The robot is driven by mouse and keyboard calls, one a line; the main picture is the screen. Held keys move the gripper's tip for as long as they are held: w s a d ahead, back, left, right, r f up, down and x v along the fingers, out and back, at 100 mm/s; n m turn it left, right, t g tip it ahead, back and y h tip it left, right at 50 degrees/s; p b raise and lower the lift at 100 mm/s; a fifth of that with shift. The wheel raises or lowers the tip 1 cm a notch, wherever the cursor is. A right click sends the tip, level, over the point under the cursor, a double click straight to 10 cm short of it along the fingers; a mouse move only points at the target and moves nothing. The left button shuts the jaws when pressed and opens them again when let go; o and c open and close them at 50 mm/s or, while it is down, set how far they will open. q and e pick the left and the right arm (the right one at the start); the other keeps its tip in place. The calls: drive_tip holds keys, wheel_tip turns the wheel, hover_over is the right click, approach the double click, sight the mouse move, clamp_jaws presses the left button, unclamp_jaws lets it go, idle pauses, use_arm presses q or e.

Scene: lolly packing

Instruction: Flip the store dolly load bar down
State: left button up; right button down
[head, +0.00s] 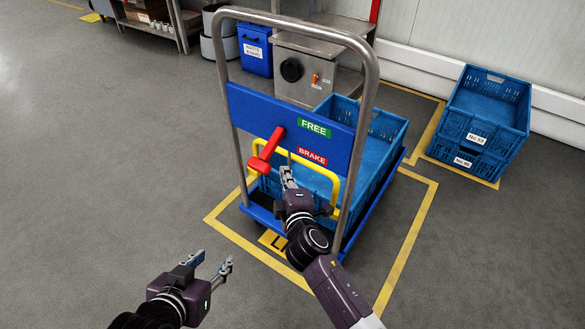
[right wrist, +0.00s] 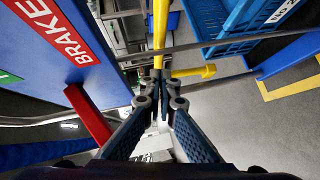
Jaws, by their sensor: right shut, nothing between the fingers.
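The store dolly (head: 240,213) is blue with a grey tube handle frame. The red lever (head: 267,152) slants down-left from the panel. My left gripper (head: 211,265) is open and empty, low over the floor.
A blue crate (head: 377,140) sits on the dolly. The panel (head: 250,111) carries FREE and BRAKE labels. Stacked blue crates (head: 485,110) stand at right, and a steel control box (head: 303,68) and blue bin (head: 255,45) stand behind. The floor at left is clear.

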sight(295, 158)
use_arm(q)
drive_tip(key=w+d+r+t+h+b, duration=0.1)
drive_tip(key=w+d+r+t, duration=0.1)
drive_tip(key=r, duration=0.4)
drive_tip(key=shift+w+t, duration=0.7)
drive_tip(key=shift+w, duration=0.55)
use_arm(e)
drive_tip(key=shift+w+d+f, duration=0.2)
drive_tip(key=shift+w+d, duration=0.15)
drive_tip(key=shift+w, duration=0.4)
drive_tip(key=shift+w+d+f, duration=0.25)
drive_tip(key=shift+w+d, duration=0.1)
drive_tip(key=shift+w, duration=0.45)
drive_tip(key=shift+w+d+f, duration=0.2)
drive_tip(key=shift+w+d, duration=0.15)
drive_tip(key=shift+w, duration=0.4)
drive_tip(key=shift+w+d+r, duration=0.2)
drive_tip(key=shift+w+d, duration=0.35)
drive_tip(key=shift+w, duration=0.3)
use_arm(q)
drive_tip(key=shift+s+a+f+g, duration=0.25)
drive_tip(key=shift+s+f+g, duration=0.2)
drive_tip(key=shift+f, duration=0.4)
drive_tip(key=shift+s+f, duration=0.1)
